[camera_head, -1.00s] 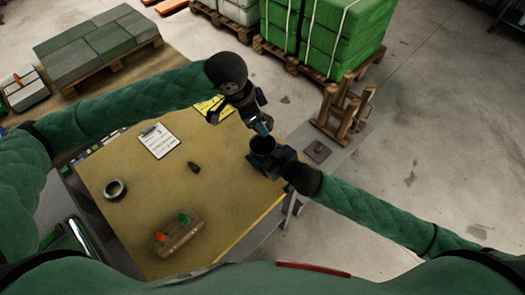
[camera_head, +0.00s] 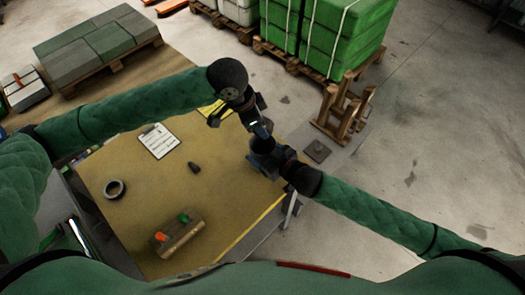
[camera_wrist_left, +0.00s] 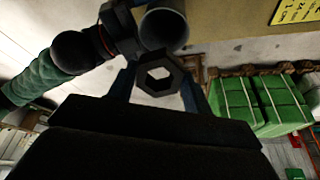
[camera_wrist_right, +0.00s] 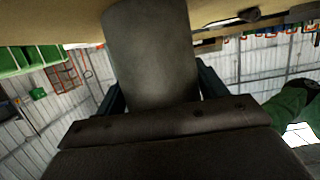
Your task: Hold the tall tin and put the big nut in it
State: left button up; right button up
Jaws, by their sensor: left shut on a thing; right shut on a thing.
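The big nut (camera_wrist_left: 158,74), a dark hexagonal ring, is between the fingers of my left gripper (camera_wrist_left: 160,85) in the left wrist view. My left gripper (camera_head: 262,130) is shut on it. The tall tin (camera_wrist_right: 150,60), a grey cylinder, fills the middle of the right wrist view, with my right gripper (camera_wrist_right: 152,95) shut on it. In the head view my right gripper (camera_head: 264,160) holds the tin (camera_head: 263,144) at the table's right edge. The left gripper is just above the tin's mouth there. In the left wrist view the tin's open mouth (camera_wrist_left: 163,30) lies beyond the nut, apart from it in the picture.
On the tan table (camera_head: 140,220) lie a black ring (camera_head: 115,189), a small dark piece (camera_head: 194,168), a clipboard (camera_head: 158,141) and a block with orange and green parts (camera_head: 178,238). A wooden stand (camera_head: 343,108) is at the right.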

pick_arm(q)
send_near(259, 140)
jog(key=shift+s+d+f, duration=0.65)
jog(key=shift+s+d, duration=0.05)
jog(key=shift+d, duration=0.1)
jog(key=shift+s+d+f, duration=0.65)
jog(key=shift+d+f, duration=0.05)
jog(key=shift+d, duration=0.1)
dwell(2.9)
jog(key=o, duration=1)
jog(key=shift+c, duration=0.2)
jog(key=o, duration=0.6)
jog(key=shift+c, duration=0.2)
jog(key=shift+s, duration=0.1)
jog(key=shift+s+d, duration=0.1)
pick_arm(e)
jog(key=shift+w, duration=0.1)
